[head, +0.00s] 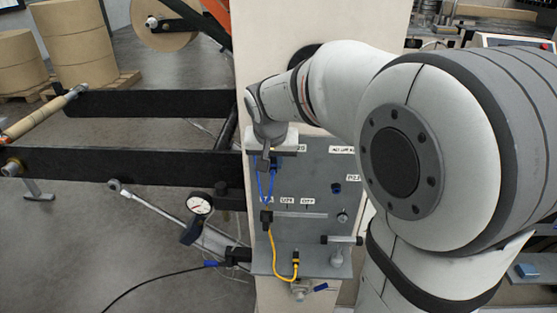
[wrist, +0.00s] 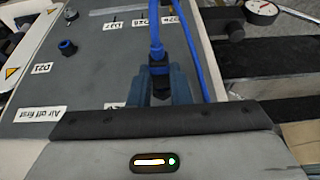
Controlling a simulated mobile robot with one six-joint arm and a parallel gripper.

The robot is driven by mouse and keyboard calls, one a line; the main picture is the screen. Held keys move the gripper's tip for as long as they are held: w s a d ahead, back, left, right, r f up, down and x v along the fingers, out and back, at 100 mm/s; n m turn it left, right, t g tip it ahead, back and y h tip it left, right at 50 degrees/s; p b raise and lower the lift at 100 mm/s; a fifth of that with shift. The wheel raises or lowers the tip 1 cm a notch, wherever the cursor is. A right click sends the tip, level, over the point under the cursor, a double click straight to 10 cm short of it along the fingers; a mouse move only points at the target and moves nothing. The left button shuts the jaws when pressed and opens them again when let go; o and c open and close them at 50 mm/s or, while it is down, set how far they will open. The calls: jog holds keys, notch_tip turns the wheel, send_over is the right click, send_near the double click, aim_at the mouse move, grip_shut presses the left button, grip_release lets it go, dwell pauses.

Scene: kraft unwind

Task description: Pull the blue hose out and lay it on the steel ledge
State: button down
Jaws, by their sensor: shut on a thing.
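My gripper (head: 265,161) is at the upper left of the grey panel in the head view. It is shut on the dark end fitting of the blue hose (head: 262,186); in the wrist view the fitting (wrist: 158,68) sits between the two blue fingers. From there the blue hose (wrist: 155,25) runs away from the fingers, and a second strand of it passes just right of them. Whether the fitting still touches a port is hidden by my gripper. The steel ledge (head: 318,264) juts out along the panel's bottom, below my gripper.
A yellow hose (head: 273,245) hangs from a black block to a fitting on the ledge. A dial gauge (head: 200,205) and black frame beams (head: 120,164) stand to the left. A T-shaped handle (head: 341,240) sticks out at the ledge's right end. Labelled ports dot the panel (head: 318,180).

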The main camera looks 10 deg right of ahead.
jog(key=shift+s+a, duration=0.1)
jog(key=shift+s, duration=0.05)
dwell(0.5)
jog(key=shift+s+a+b, duration=0.25)
jog(key=shift+s+b, duration=0.1)
jog(key=shift+s, duration=0.45)
jog(key=shift+s+a+b, duration=0.25)
jog(key=shift+s+b, duration=0.05)
jog(key=shift+s, duration=0.45)
jog(key=shift+s+a+b, duration=0.25)
jog(key=shift+s+b, duration=0.1)
jog(key=shift+s, duration=0.45)
